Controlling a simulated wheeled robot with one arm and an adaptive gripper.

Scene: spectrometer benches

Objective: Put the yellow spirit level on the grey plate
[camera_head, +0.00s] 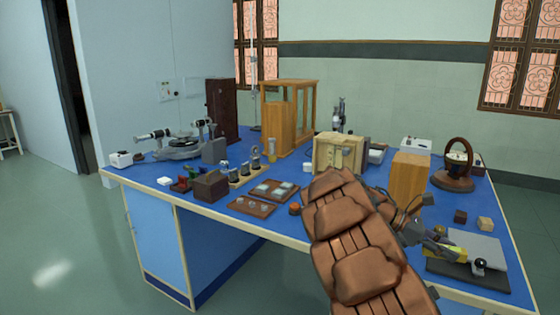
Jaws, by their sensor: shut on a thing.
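The yellow spirit level (457,253) is a small yellow bar at the right front of the blue bench, held in my gripper (450,245). My gripper is shut on it, and its fingers partly hide it. The grey plate (487,248) is a flat light-grey square near the bench's right front corner. The level is over or against the plate's left front part. I cannot tell whether it touches the plate.
A dark base with a round black knob (479,264) lies in front of the plate. Two small blocks (485,224) stand behind it. A wooden ring instrument (456,165) and a tall wooden block (408,178) stand farther back. The bench's right edge is close.

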